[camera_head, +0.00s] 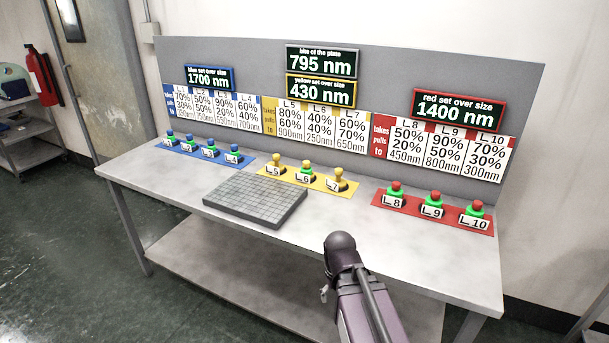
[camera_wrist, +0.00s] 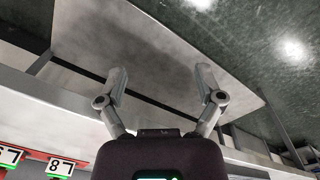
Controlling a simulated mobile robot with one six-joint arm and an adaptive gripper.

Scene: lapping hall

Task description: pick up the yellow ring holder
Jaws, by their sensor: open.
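Three yellow-knobbed holders stand in a row on a yellow mat (camera_head: 322,181) at the middle of the bench: L_5 (camera_head: 276,160), L_6 (camera_head: 306,166) and L_7 (camera_head: 339,175). L_6 shows green below its knob; L_5 and L_7 look yellow there, though ring details are small. In the wrist view my gripper (camera_wrist: 162,82) is open and empty, its two fingers wide apart, with the bench edge, lower shelf and floor behind them. In the head view my arm is in front of the bench, and its fingers cannot be made out. The yellow holders are not visible in the wrist view.
A gridded grey plate (camera_head: 256,202) lies left of centre. Blue-knobbed holders stand on a blue mat (camera_head: 243,165) at left; red-knobbed holders with green rings stand on a red mat (camera_head: 408,208) at right. A grey sign panel (camera_head: 400,75) rises behind. The bench front is bare.

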